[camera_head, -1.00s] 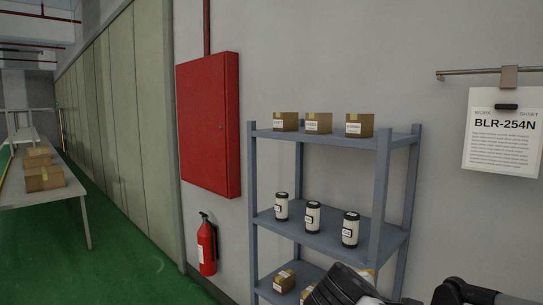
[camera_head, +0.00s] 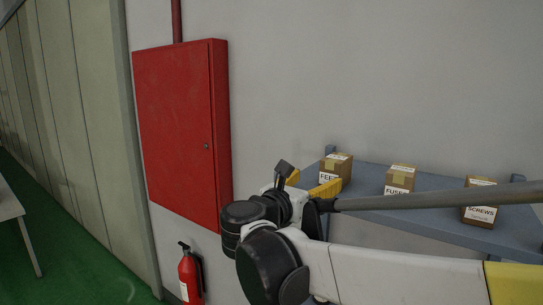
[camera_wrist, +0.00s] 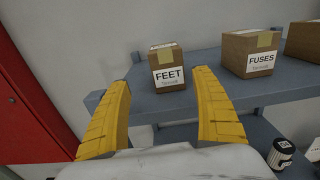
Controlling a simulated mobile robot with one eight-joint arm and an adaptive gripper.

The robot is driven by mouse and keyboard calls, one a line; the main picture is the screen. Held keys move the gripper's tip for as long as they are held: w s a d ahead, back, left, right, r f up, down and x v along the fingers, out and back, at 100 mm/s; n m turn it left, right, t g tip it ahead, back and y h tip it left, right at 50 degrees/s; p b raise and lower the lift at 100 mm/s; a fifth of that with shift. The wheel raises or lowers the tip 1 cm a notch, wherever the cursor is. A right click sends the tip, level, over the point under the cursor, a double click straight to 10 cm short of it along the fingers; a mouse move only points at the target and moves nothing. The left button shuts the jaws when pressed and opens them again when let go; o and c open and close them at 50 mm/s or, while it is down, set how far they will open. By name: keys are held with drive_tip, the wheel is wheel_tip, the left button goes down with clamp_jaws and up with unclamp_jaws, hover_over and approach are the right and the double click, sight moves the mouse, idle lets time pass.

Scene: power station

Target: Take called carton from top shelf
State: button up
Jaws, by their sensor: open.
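Three brown cartons stand in a row on the top shelf (camera_head: 367,178). The FEET carton (camera_head: 335,168) is at the left end, the FUSES carton (camera_head: 400,179) in the middle and the SCREWS carton (camera_head: 481,213) at the right. My gripper (camera_head: 309,182) is open and empty at the left end of the shelf. In the wrist view its yellow fingers point at the FEET carton (camera_wrist: 167,72), which stands upright beyond and between the fingertips. No contact shows. The FUSES carton (camera_wrist: 250,52) is right of the fingers.
A red wall cabinet (camera_head: 182,125) stands close left of my gripper. A fire extinguisher (camera_head: 190,277) is below it. A black-and-white canister (camera_wrist: 281,152) shows on the lower shelf. My arm covers part of the shelf in the head view.

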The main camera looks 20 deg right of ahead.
sight(328, 174)
drive_tip(key=x, duration=0.5)
drive_tip(key=shift+s+d, duration=0.25)
drive_tip(key=shift+s, duration=0.2)
drive_tip(key=p+x, duration=0.1)
drive_tip(key=x, duration=0.4)
drive_tip(key=shift+s+d+r, duration=0.1)
drive_tip(key=shift+d+r, duration=0.05)
drive_tip(key=shift+d, duration=0.15)
drive_tip(key=c, duration=1.5)
